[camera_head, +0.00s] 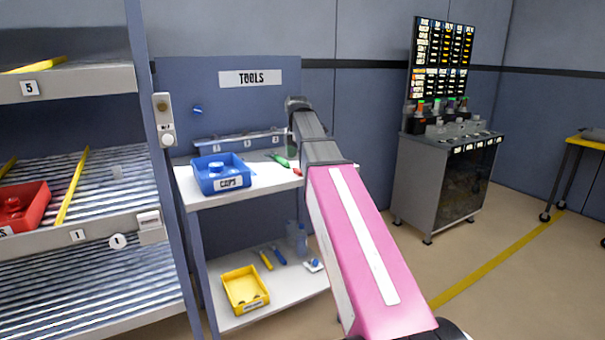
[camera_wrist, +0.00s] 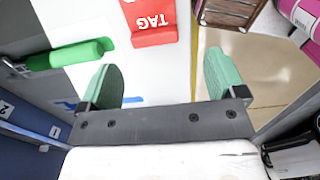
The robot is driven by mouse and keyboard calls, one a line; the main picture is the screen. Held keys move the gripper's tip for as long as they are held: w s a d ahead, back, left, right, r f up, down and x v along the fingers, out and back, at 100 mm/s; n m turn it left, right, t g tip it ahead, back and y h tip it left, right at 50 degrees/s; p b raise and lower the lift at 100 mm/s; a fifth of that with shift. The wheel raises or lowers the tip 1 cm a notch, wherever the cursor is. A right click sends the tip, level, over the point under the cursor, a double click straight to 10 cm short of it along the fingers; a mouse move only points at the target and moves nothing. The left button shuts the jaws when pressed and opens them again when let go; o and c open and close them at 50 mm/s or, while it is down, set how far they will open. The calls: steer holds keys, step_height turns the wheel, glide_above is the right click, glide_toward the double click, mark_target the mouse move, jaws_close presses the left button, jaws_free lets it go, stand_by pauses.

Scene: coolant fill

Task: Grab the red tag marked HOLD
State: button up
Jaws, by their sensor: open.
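The red tag (camera_wrist: 152,22) lies on the white shelf top (camera_wrist: 160,78) and is cut off by the top edge of the wrist view. In the head view a small red piece (camera_head: 298,171) shows on the shelf beside my arm. My gripper (camera_wrist: 163,64) is open, with its two green fingers apart and nothing between them. The tag is beyond the fingertips, apart from them. In the head view my arm hides part of the shelf, and I cannot make out the fingers.
A green-handled tool (camera_wrist: 85,53) lies left of the tag. A blue CAPS bin (camera_head: 221,174) stands on the same shelf, below the TOOLS sign (camera_head: 250,78). A yellow bin (camera_head: 245,290) is on the lower shelf. A grey cabinet (camera_head: 447,175) stands right, with open floor before it.

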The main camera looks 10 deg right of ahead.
mark_target(297, 170)
steer(key=shift+w+f, duration=0.15)
steer(key=shift+f, duration=1.1)
steer(key=shift+w+f, duration=0.15)
steer(key=shift+f, duration=1.1)
steer(key=c, duration=1)
